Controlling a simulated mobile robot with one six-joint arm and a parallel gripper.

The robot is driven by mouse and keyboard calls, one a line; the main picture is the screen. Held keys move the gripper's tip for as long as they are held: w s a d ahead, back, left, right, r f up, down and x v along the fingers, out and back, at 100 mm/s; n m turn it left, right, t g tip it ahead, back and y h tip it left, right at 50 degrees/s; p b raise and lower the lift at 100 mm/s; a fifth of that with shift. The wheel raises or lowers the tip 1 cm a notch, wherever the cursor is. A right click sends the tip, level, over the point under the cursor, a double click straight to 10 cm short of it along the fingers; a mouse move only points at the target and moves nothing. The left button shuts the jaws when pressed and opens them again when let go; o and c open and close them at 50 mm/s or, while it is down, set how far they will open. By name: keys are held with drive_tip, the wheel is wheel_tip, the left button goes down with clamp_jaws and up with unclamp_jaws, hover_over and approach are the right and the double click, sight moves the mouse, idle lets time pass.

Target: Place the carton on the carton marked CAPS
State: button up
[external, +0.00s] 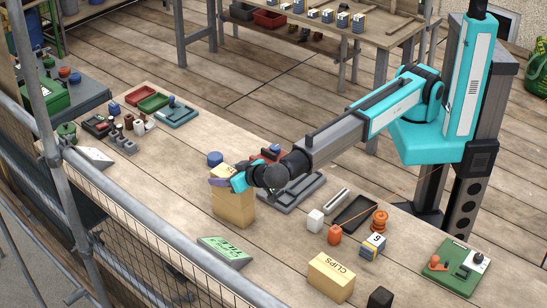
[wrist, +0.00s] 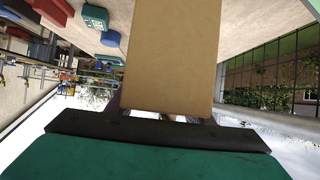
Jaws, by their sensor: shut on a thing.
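My gripper (external: 232,182) is at the middle of the bench, shut on a tan carton (external: 222,171). In the wrist view the held carton (wrist: 170,55) shows as a plain brown face between the jaws. Directly below it in the external view is another tan carton (external: 233,208), standing on the bench. The two look lined up as a stack; I cannot tell whether they touch or a small gap is left. No CAPS marking is readable on either. A separate carton marked CLIPS (external: 331,278) stands at the front of the bench.
A green sign wedge (external: 224,251) lies in front of the stack, and a blue round tub (external: 215,158) is behind it. A grey tray (external: 292,192) lies to the right. A white cube (external: 315,220), orange pieces and a black tray (external: 355,212) are further right. Bench left of the stack is fairly clear.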

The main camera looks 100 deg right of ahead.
drive_tip(key=o, duration=1.4)
drive_tip(key=shift+r, duration=0.1)
drive_tip(key=b+v, duration=0.2)
drive_tip(key=v, duration=1)
drive_tip(key=shift+b, duration=0.35)
